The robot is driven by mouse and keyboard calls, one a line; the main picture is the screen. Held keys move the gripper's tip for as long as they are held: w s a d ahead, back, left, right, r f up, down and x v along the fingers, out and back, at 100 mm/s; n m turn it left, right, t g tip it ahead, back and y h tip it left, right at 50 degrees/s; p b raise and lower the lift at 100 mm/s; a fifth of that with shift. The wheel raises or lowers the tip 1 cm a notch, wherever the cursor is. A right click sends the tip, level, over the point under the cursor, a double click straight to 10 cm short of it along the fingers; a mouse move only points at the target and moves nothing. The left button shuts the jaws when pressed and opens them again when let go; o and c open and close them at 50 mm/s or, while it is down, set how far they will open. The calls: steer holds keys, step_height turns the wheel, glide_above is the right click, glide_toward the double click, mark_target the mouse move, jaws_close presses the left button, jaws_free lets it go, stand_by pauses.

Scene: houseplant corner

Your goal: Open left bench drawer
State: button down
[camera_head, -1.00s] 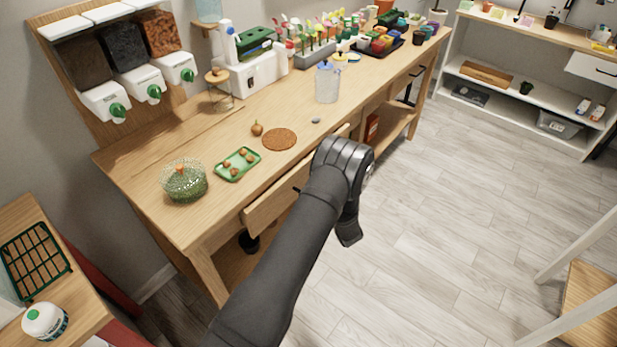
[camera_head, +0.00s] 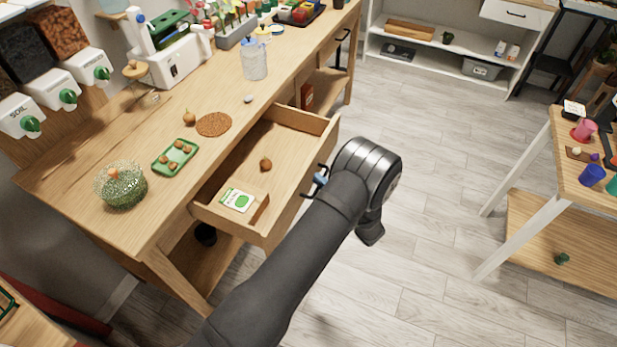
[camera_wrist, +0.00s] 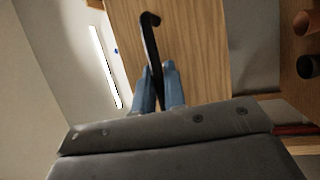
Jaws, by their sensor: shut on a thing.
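The left bench drawer (camera_head: 285,192) is pulled well out from under the wooden bench top (camera_head: 120,135). Inside it lie a white and green packet (camera_head: 238,200) at the front left and a small brown bulb (camera_head: 266,164). The drawer's black bar handle (camera_head: 308,192) is partly hidden by my arm in the head view. In the wrist view the black handle (camera_wrist: 151,35) runs down between my blue fingers. My gripper (camera_wrist: 159,88) is shut on the handle, in front of the wooden drawer front (camera_wrist: 190,50). In the head view only a bit of a blue finger (camera_head: 320,178) shows.
On the bench stand a cactus-like plant (camera_head: 120,188), a green tray (camera_head: 176,157) with several bulbs, a brown round mat (camera_head: 214,124) and a clear jar (camera_head: 254,62). A second table (camera_head: 540,215) stands at the right. The floor between is clear.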

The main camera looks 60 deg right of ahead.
steer(key=shift+s, duration=0.45)
steer(key=c, duration=1.5)
jaws_free()
steer(key=v, duration=1.7)
steer(key=shift+s, duration=0.25)
steer(key=shift+a, duration=0.1)
steer(key=x, duration=1.7)
steer(key=shift+w, duration=0.3)
